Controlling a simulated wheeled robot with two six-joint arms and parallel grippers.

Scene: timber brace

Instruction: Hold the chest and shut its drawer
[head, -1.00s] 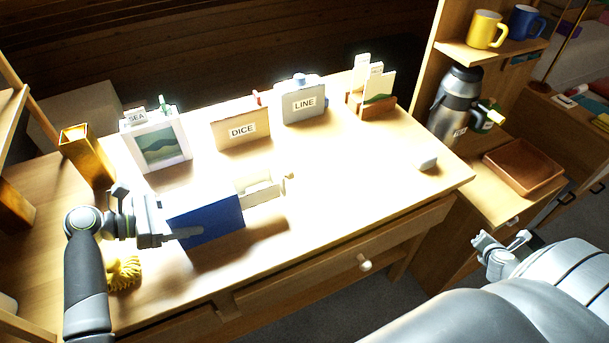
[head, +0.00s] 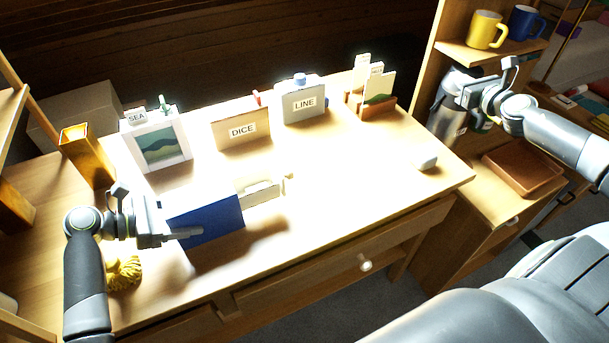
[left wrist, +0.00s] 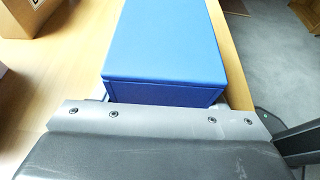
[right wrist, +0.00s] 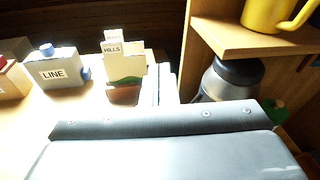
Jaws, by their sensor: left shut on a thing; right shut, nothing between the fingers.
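The blue chest (head: 206,222) stands on the table at the left. Its pale drawer (head: 262,194) sticks out of the right end, with a small knob (head: 289,182) at its far end. My left gripper (head: 178,224) is shut on the chest's left end. In the left wrist view the chest's blue top (left wrist: 165,45) lies just past the gripper; the drawer cannot be made out there. My right gripper (head: 466,92) is shut and empty, raised in front of the flask at the right, well apart from the drawer.
Labelled SEA (head: 156,140), DICE (head: 240,129) and LINE (head: 303,103) holders and a card rack (head: 372,100) line the table's back. A flask (head: 445,115), a brown tray (head: 522,172) and a shelf with mugs (head: 487,30) are at the right. The table right of the drawer is mostly clear.

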